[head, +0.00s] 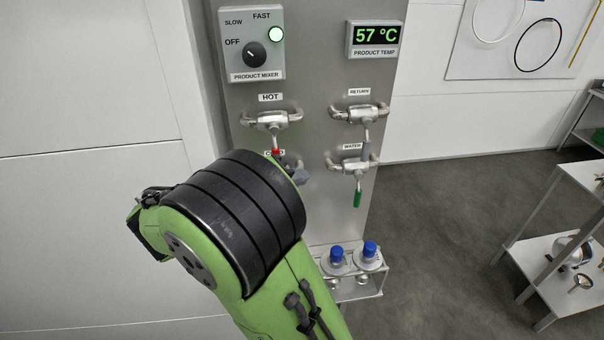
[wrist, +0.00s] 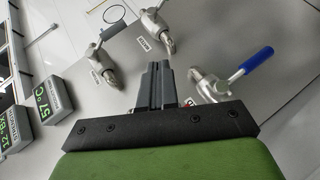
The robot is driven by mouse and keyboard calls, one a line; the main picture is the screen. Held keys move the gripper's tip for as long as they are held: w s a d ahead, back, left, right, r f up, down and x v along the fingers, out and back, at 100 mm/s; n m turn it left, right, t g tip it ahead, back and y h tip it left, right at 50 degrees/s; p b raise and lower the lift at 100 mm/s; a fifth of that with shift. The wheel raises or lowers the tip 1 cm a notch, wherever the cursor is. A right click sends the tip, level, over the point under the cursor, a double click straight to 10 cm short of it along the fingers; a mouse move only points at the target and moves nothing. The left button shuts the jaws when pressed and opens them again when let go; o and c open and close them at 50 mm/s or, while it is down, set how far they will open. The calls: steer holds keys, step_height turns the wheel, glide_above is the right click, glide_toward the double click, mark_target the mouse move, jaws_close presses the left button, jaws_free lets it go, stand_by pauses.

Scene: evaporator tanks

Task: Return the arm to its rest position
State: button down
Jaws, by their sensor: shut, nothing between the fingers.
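My arm fills the lower middle of the head view as a green link with a ribbed black joint, bent in front of the steel valve panel (head: 310,75). My gripper (wrist: 157,66) shows in the wrist view as two dark fingers held together, with nothing between them. It points toward the panel, between the valves. A valve with a blue handle (wrist: 257,61) is to its right in that view.
The hot valve (head: 272,120), return valve (head: 360,113) and water valve (head: 352,165) stick out near the arm. A mixer box (head: 250,45) and a 57 °C display (head: 376,37) are above. Blue-capped bottles (head: 337,260) stand below. Open floor (head: 450,220) lies right, before a metal shelf (head: 550,240).

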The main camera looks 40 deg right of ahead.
steer(key=shift+w, duration=0.1)
stand_by(0.3)
steer(key=s+a+f+n+t+y, duration=0.1)
steer(key=s+a+t+y, duration=0.1)
steer(key=s+a+y, duration=0.4)
steer(key=s+a+f+n+t+y, duration=0.1)
steer(key=s+a+f+t+y, duration=0.1)
steer(key=s+a+y, duration=0.5)
steer(key=s+a, duration=0.1)
steer(key=a, duration=0.5)
steer(key=shift+s+a+f+n+t, duration=0.15)
steer(key=shift+s+n+t, duration=0.1)
steer(key=shift+n+t, duration=0.15)
steer(key=c, duration=1.8)
jaws_free()
